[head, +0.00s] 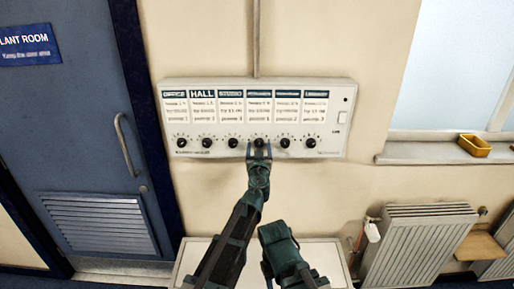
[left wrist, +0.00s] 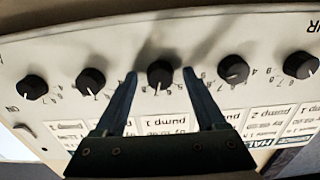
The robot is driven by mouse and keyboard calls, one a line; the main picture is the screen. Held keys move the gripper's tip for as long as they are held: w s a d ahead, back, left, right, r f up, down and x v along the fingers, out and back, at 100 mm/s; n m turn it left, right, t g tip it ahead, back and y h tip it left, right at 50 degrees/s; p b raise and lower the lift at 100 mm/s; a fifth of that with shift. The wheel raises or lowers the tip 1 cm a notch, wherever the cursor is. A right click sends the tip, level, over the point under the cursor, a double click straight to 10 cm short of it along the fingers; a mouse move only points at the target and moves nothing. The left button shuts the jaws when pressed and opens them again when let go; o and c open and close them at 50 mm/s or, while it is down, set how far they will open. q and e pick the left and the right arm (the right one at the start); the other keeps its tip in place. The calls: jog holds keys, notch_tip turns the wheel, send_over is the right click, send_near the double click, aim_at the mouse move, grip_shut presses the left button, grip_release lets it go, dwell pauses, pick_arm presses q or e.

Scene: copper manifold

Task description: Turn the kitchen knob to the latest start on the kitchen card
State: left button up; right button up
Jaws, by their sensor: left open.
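A white control panel (head: 335,120) on the wall carries a row of cards above a row of black knobs. The fourth card from the left (head: 259,112) is too blurred to read surely in the head view. Below it is the fourth knob (head: 259,142), partly covered by my left gripper (head: 259,152). In the left wrist view, upside down, this knob (left wrist: 160,73) sits between the open fingers of the gripper (left wrist: 160,74), with a gap on each side. Its pale mark faces the card side.
Other knobs stand close on both sides, such as one at the left (left wrist: 90,80) and one at the right (left wrist: 233,68). A blue door (head: 80,120) is at the left. A radiator (head: 415,245) and a sill with a yellow tray (head: 474,146) are at the right.

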pick_arm(q)
grip_shut()
dwell(0.4)
jog(key=shift+m, duration=0.3)
jog(key=m, duration=0.5)
jog(key=shift+m, duration=0.3)
jog(key=m, duration=0.5)
jog(key=shift+m, duration=0.3)
jog(key=shift+s, duration=0.1)
grip_release()
jog(key=shift+a, duration=0.1)
